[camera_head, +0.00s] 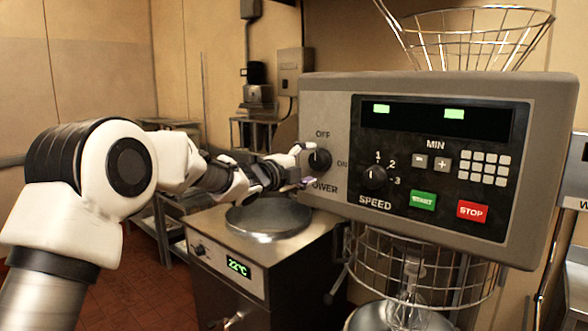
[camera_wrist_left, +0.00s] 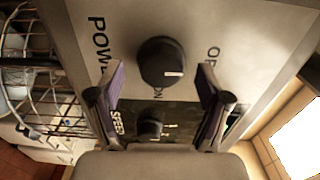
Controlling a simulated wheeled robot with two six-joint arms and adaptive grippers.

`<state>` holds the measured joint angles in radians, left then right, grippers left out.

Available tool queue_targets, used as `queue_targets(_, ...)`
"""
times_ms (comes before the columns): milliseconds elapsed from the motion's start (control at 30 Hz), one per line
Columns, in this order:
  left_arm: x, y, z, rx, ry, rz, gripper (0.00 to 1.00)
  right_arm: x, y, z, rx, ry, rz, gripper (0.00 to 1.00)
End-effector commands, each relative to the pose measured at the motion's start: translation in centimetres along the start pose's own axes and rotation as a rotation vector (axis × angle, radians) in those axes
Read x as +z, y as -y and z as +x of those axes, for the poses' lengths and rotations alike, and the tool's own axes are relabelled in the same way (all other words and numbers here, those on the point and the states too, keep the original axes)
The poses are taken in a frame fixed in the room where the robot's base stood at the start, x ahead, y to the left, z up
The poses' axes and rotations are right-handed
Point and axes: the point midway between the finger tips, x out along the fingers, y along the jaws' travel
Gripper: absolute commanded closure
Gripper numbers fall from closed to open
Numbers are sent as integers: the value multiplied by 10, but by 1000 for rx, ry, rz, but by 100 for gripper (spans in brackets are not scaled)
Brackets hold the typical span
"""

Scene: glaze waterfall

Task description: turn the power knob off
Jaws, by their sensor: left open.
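The dark round power knob (camera_head: 319,160) sits on the left part of the grey mixer control panel (camera_head: 322,100), between the printed words OFF above and POWER below, with ON to its right. In the left wrist view the power knob (camera_wrist_left: 160,60) shows whole; its short white mark lies on the side toward ON. My left gripper (camera_head: 303,166) is at the knob's left side in the head view. In the wrist view its two fingers (camera_wrist_left: 161,80) are open, one on each side of the knob, with gaps visible. I cannot tell how far the tips are from the panel.
The speed knob (camera_head: 374,177), green START button (camera_head: 423,199) and red STOP button (camera_head: 472,211) are right of the power knob. A wire guard (camera_head: 425,270) is below the panel. A metal unit (camera_head: 232,267) reading 22°C stands below my left gripper.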

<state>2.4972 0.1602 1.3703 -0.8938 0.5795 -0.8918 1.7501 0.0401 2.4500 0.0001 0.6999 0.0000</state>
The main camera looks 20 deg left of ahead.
Motion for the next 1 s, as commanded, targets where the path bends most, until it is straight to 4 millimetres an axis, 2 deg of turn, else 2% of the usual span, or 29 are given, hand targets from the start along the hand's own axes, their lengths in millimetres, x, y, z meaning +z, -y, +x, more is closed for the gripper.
queue_targets(200, 1, 1, -58, -2, 1, -6, 23, 0, 0, 0, 0, 0, 0, 60)
queue_targets(300, 1, 1, -79, -2, 1, -5, 23, 0, 0, 0, 0, 0, 0, 60)
queue_targets(400, 1, 1, -92, -2, 1, -3, 23, 0, 0, 0, 0, 0, 0, 60)
queue_targets(900, 0, -1, -96, 0, 0, -1, 23, 0, 0, 0, 0, 0, 0, 60)
queue_targets(967, 1, -7, -94, 8, 0, -4, 23, 0, 0, 1, 0, 0, 0, 60)
queue_targets(1000, 2, -18, -92, 22, 0, -9, 23, 0, 0, 2, 0, 0, 0, 60)
